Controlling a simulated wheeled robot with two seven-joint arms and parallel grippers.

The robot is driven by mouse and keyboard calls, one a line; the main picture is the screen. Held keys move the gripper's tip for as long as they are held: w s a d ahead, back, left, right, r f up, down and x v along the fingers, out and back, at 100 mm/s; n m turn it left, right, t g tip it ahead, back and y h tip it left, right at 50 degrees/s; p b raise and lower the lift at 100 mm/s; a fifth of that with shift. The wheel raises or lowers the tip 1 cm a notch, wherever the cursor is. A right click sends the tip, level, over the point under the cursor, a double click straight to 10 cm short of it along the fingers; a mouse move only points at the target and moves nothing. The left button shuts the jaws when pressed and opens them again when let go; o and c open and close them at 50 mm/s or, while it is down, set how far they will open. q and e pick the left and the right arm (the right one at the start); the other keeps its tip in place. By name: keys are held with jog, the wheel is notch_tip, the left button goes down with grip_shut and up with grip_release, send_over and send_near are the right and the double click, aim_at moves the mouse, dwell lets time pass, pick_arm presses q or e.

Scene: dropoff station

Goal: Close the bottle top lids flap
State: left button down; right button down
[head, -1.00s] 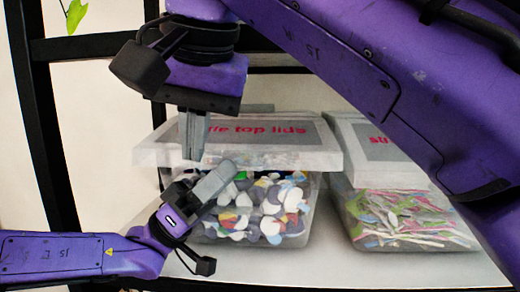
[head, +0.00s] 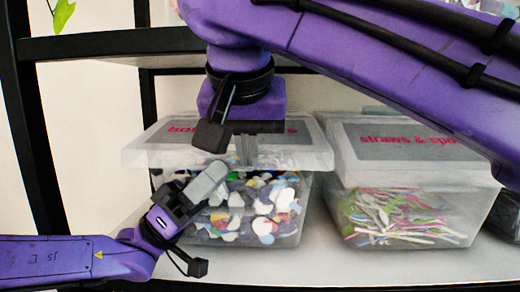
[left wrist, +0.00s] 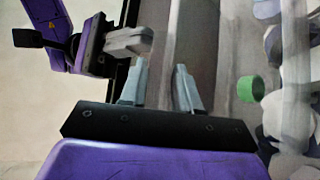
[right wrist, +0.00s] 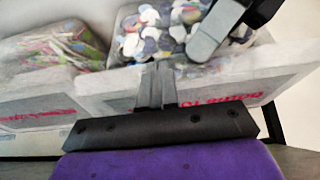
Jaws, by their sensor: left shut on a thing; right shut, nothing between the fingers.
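The clear bottle top lids bin (head: 290,225) stands on the shelf, filled with bottle tops. Its pale flap (head: 308,158) lies across the top, nearly level, with a grey label. My left gripper (head: 222,170) is in front of the bin, its tips at the flap's front lower edge. In the left wrist view, its fingers (left wrist: 160,85) stand apart with a grey panel between them, which looks like the flap's edge. My right gripper (head: 246,150) points down at the front of the flap, covering part of the label. Its fingers (right wrist: 156,88) are together and empty in the right wrist view.
A straws and spoons bin (head: 400,215) with a similar lid stands close on the right. A black shelf frame (head: 45,150) rises at the left, with a shelf bar above. The white shelf surface (head: 330,262) is clear in front of the bins.

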jog(key=shift+f, duration=0.2)
pick_arm(q)
jog(key=shift+r, duration=0.15)
pick_arm(e)
jog(key=shift+w+f, duration=0.15)
jog(key=shift+f, duration=0.45)
pick_arm(q)
jog(key=shift+s+r, duration=0.1)
jog(key=c, duration=0.9)
grip_release()
jog(key=shift+c, duration=0.2)
jog(key=shift+f, duration=0.2)
pick_arm(e)
jog(key=shift+r, duration=0.1)
